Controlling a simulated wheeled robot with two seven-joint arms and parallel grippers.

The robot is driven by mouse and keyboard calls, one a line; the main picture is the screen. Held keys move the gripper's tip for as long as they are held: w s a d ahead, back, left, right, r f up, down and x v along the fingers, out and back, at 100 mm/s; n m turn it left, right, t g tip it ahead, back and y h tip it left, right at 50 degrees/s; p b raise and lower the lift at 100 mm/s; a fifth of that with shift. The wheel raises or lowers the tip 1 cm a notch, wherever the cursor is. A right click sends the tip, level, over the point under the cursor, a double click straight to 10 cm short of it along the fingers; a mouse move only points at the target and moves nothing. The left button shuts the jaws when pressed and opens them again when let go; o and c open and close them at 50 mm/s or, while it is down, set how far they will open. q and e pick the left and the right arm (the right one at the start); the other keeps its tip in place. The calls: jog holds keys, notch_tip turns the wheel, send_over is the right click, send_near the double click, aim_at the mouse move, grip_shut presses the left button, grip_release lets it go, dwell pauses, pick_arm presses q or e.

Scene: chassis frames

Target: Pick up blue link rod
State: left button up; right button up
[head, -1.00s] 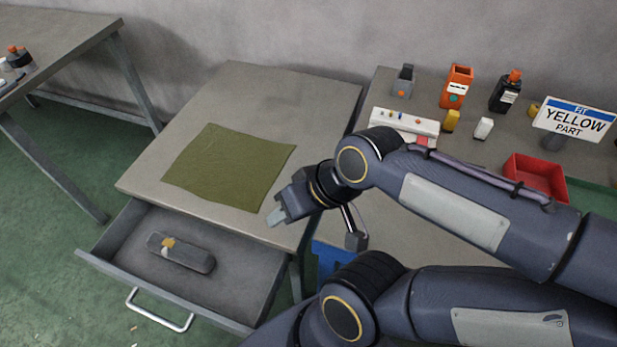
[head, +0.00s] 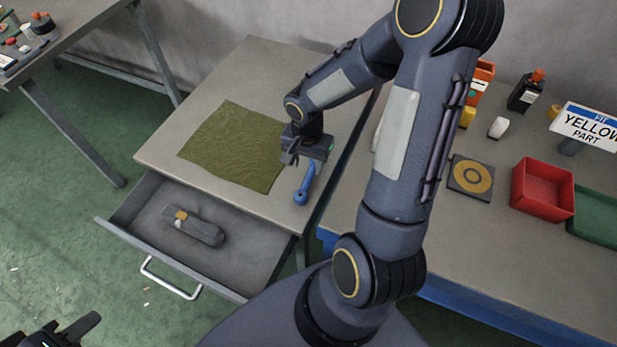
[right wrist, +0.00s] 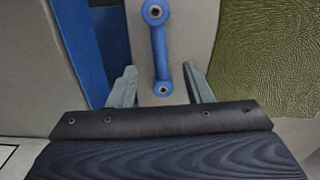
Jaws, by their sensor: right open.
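The blue link rod (head: 302,194) lies on the grey workbench top (head: 255,65), right of the green mat (head: 232,147), near the bench's right edge. It has a ring at each end, and its far end is partly hidden by my right gripper (head: 303,160) in the head view. My right gripper is open above the rod. In the right wrist view the rod (right wrist: 160,48) shows whole, with its near end between the two separated fingers (right wrist: 160,82), which do not visibly touch it. My left gripper (head: 75,330) is partly in view at the bottom left corner, cut off by the frame.
An open drawer (head: 150,215) under the bench holds a dark grey item (head: 192,226). The right bench carries a red bin (head: 543,190), a green bin (head: 597,225), a square plate with a yellow ring (head: 470,178) and a "YELLOW PART" sign (head: 588,127).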

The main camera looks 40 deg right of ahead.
aim_at(308, 179)
notch_tip(308, 179, down, 7)
jog(key=shift+d+r, duration=0.1)
dwell(0.3)
grip_shut()
